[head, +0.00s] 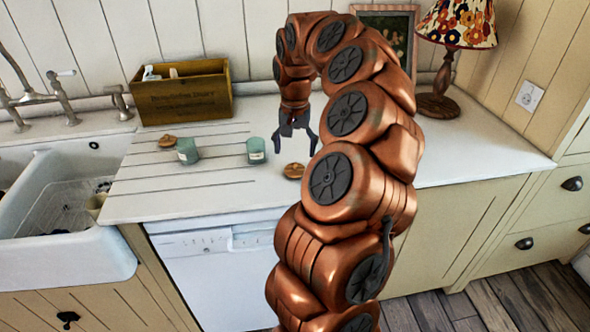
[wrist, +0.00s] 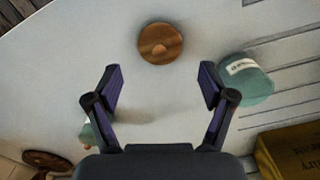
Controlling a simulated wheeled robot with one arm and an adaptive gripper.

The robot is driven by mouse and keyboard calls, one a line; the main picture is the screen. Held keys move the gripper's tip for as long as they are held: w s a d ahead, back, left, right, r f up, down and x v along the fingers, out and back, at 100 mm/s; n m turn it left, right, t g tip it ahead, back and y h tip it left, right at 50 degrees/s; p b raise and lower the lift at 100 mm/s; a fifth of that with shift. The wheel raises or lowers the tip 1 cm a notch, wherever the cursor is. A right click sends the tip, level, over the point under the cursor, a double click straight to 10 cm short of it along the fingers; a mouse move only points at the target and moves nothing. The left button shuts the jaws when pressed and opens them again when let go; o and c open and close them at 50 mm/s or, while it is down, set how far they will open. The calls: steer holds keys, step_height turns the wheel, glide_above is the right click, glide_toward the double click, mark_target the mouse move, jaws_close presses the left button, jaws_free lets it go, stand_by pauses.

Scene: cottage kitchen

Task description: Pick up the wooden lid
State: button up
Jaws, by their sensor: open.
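A round wooden lid (head: 293,171) lies flat on the white worktop near its front edge, partly hidden by my arm in the head view. In the wrist view the lid (wrist: 160,43) is whole, with a small knob, centred beyond the fingertips. My gripper (head: 294,146) points down above the worktop, behind the lid. Its two fingers (wrist: 160,80) are spread apart with nothing between them. A second wooden lid (head: 167,142) lies farther left, by a teal jar.
Two teal jars (head: 187,151) (head: 256,150) stand left of my gripper; a labelled one (wrist: 245,80) is beside the right finger. Another teal object (wrist: 90,134) shows behind the left finger. A wooden crate (head: 183,105), lamp (head: 437,104) and sink (head: 75,265) lie around.

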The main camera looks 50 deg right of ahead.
mark_target(295, 164)
steer(key=shift+s+f+p, duration=0.1)
steer(key=shift+f+p, duration=0.8)
steer(key=shift+f, duration=1.85)
steer(key=shift+a, duration=0.1)
steer(key=c, duration=0.9)
